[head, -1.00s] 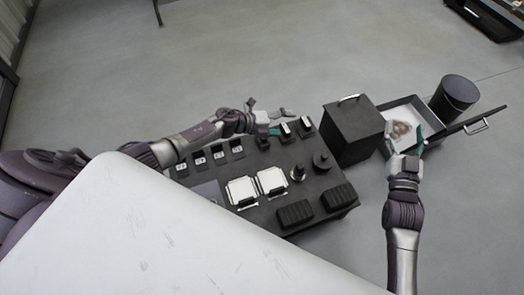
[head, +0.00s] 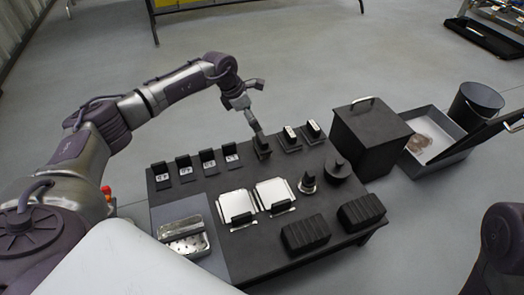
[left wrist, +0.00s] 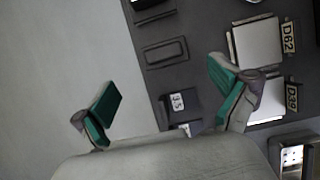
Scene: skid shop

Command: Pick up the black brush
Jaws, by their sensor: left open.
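I cannot say for certain which dark item is the black brush. Two ridged black blocks (head: 361,212) lie at the front right of the black table (head: 190,212). Several small black holders (head: 262,147) stand along its far edge, two of them with white-topped pieces. My left gripper (head: 256,108) is just above the far edge, near the holder left of those pieces. In the left wrist view my left gripper (left wrist: 168,95) is open, its green pads wide apart and nothing between them. My right gripper is outside the views.
A black box (head: 368,140) with a handle stands at the table's right end. Beyond it are an open tray (head: 440,120) and a dark bin (head: 476,103). Metal pans (head: 186,232), two white plates (head: 272,192) and round black pieces (head: 338,170) crowd the table.

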